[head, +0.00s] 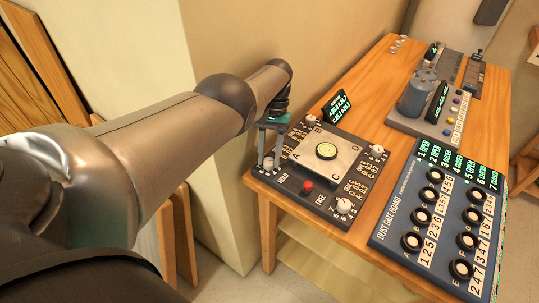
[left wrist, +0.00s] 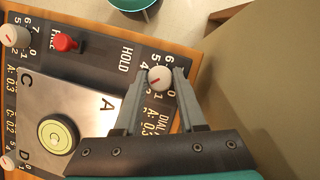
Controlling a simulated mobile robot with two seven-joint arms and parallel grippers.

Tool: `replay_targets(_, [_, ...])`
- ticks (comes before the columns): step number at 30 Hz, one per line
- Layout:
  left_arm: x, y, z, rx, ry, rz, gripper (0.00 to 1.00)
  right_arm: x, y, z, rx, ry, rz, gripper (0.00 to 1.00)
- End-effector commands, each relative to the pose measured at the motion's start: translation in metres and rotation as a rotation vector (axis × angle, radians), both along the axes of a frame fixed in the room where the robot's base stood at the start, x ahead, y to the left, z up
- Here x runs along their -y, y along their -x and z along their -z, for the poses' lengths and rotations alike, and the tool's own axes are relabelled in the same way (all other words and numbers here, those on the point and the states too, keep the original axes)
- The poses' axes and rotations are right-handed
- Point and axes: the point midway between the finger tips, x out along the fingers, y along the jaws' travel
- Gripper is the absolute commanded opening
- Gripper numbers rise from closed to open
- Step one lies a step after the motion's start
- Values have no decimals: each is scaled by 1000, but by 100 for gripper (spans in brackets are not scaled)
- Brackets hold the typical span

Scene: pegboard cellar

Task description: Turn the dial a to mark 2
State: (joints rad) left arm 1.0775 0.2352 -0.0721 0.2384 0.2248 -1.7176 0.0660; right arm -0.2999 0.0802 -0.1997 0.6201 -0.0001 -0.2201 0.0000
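The dial panel (head: 318,205) is a dark board at the table's left end. It has a pale plate (head: 343,158) lettered at its corners, with a round yellow-green disc (head: 326,151). Dial A (left wrist: 158,77) is a small white knob with a red line, by the plate's A corner; the DIAL lettering is partly covered by a finger. My left gripper (head: 269,165) points down over it. In the left wrist view, its fingers (left wrist: 161,76) lie close against both sides of the knob, seemingly shut on it. The number its line meets is unclear. My right gripper is out of view.
The dust gate board (head: 440,215) stands to the right, and a grey device (head: 418,93) behind. The wall is close on the gripper's far side.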

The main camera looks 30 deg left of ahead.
Motion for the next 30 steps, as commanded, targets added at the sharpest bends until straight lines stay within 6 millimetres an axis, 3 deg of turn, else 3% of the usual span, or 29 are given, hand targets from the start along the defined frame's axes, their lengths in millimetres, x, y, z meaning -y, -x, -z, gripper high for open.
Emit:
replay_targets(1, [0, 2, 1, -8, 2, 0, 45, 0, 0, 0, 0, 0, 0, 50])
replay_targets(8, [0, 1, 1, -3, 1, 1, 69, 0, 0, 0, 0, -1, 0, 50])
replay_targets(19, [0, 0, -5, 0, 0, 1, 69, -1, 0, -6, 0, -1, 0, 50])
replay_targets(30, [0, 0, -44, -1, 1, 1, 69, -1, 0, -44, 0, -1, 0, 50])
